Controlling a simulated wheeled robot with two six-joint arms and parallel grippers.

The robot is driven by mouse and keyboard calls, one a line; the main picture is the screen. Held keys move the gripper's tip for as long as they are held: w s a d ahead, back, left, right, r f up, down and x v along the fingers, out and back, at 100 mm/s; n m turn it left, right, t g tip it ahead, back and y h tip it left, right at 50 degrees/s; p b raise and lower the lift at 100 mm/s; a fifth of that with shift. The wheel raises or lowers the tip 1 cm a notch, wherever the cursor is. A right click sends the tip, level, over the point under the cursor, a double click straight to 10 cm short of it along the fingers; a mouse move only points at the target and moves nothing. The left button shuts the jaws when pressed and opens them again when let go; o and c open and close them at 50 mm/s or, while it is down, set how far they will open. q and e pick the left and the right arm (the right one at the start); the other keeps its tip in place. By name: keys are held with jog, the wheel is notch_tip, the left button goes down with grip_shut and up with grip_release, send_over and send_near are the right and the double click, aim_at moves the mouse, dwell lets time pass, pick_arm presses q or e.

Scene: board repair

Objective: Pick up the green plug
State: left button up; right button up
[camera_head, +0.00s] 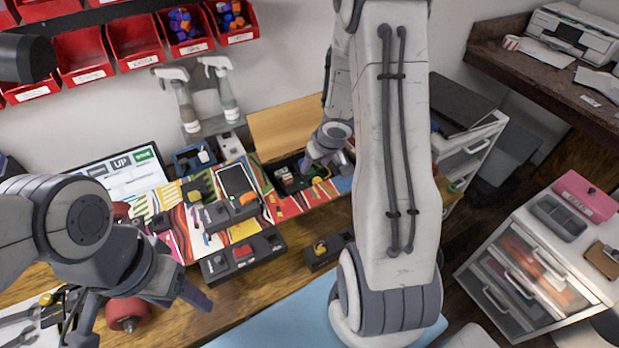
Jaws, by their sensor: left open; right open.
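I cannot make out a green plug for certain. Small coloured parts sit in dark holders on the bench: one holder (243,254) carries a red part and a grey part, and another (328,250) carries a yellow part. A dark tray (290,178) holds several small pieces, with a yellow-orange one at its right. My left gripper (143,318) is open above the bench's front left, near a red roll (128,313), with nothing visibly held.
Spray bottles (222,90) and a tilted screen (122,172) stand at the back, below red wall bins (134,37). A white drawer unit (520,285) is at the right. My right arm hides the bench's right part.

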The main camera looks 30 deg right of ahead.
aim_at(311, 171)
jog(key=b+x, duration=0.1)
jog(key=x, duration=0.1)
jog(key=b+x, duration=0.1)
jog(key=x, duration=0.1)
jog(key=shift+w+f+b, duration=0.25)
jog(key=shift+w+b, duration=0.05)
jog(key=shift+w, duration=0.1)
jog(key=shift+r, duration=0.1)
grip_shut()
jog(key=shift+r, duration=0.1)
jog(key=shift+r+p, duration=0.55)
jog(key=shift+p, duration=0.2)
notch_tip(311, 171, up, 3)
jog(key=p, duration=0.3)
jog(key=shift+r, duration=0.2)
jog(key=s+d+r+p, duration=0.6)
jog(key=d+p, duration=0.1)
jog(key=d, duration=0.2)
jog(key=shift+s+d+r+p, duration=0.2)
jog(key=shift+s+d+p, duration=0.1)
jog(key=shift+s+p, duration=0.05)
